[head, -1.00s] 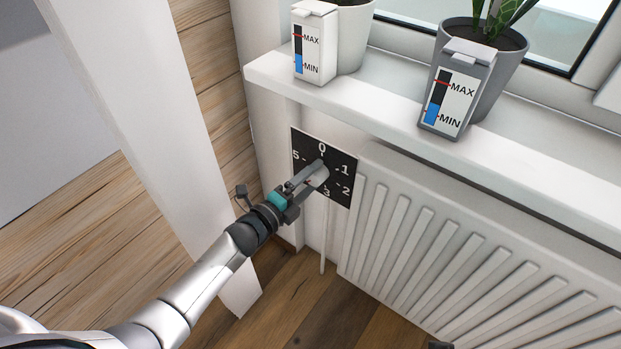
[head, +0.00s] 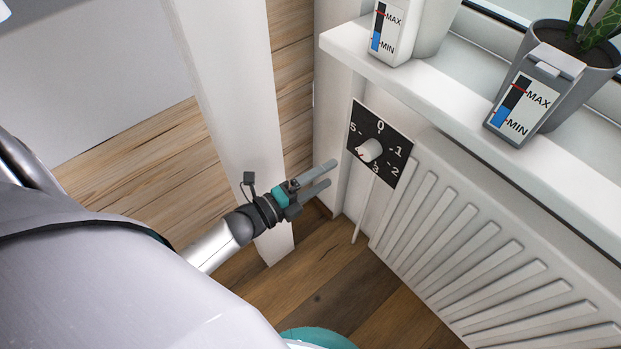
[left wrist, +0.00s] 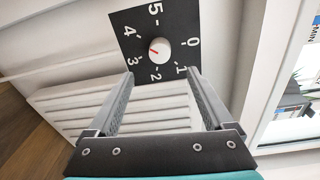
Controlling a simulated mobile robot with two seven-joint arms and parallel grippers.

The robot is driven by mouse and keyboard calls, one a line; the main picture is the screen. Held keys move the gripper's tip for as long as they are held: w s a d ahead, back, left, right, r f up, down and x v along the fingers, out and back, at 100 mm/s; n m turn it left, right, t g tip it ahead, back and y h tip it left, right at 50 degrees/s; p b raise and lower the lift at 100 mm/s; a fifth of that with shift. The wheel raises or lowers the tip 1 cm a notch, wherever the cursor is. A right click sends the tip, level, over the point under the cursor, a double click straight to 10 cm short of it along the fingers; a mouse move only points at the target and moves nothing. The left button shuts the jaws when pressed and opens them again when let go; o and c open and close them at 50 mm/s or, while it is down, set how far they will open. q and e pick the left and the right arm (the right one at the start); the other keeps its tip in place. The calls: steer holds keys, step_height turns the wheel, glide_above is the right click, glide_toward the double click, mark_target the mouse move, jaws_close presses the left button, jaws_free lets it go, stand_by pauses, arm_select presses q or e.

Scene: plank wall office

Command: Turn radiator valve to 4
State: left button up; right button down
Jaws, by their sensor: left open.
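The radiator valve is a round white knob (head: 371,150) on a black square dial plate (head: 403,146) marked with white numbers, beside the radiator. In the left wrist view the knob (left wrist: 161,49) has a short red mark on its left side. The mark points left, roughly between 4 and 3; I cannot tell the exact setting. In the head view the 4 is hard to see beside the knob. My left gripper (head: 331,173) is open and empty, left of and apart from the knob. In the left wrist view its fingers (left wrist: 160,75) point towards the dial. My right gripper is out of view.
A white ribbed radiator (head: 480,240) runs right of the dial. A white sill (head: 450,90) overhangs above, with a white planter (head: 393,32) and a grey planter (head: 535,95). A white pillar (head: 225,90) stands behind my left arm. A thin white pipe (head: 363,208) drops below the dial.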

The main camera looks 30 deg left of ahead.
arm_select(q)
steer(key=v, duration=0.3)
steer(key=shift+s, duration=0.1)
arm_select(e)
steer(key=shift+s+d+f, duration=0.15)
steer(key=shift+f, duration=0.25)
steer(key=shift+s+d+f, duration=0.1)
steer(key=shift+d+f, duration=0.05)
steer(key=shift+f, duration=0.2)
arm_select(q)
steer(key=shift+a+f, duration=0.1)
